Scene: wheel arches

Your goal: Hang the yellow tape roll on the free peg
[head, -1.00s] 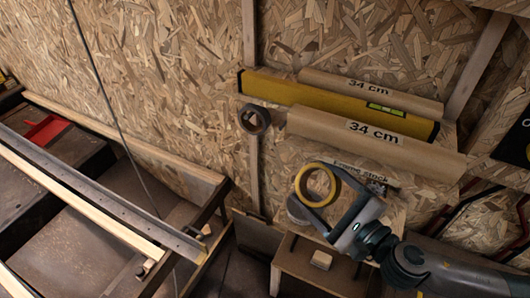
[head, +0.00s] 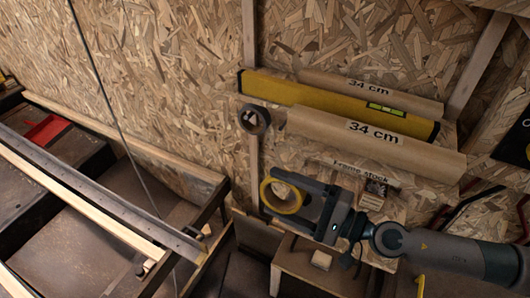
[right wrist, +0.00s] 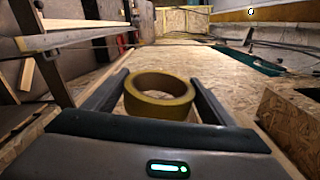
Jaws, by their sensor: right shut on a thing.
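The yellow tape roll (head: 283,211) is held between the two fingers of my right gripper (head: 270,190), in front of the board wall, below a dark tape roll (head: 253,119). The right wrist view shows the yellow roll (right wrist: 160,107) between the fingers, its opening facing up in that picture. I cannot make out the free peg; the gripper and roll cover part of the wall. My left gripper is not in view.
A yellow spirit level (head: 300,95) and cardboard tubes marked 34 cm (head: 375,140) stick out above my right gripper. A "Frame stock" label (head: 360,167) and wood ends (head: 375,190) are beside it. Metal and wood rails (head: 90,190) lie left.

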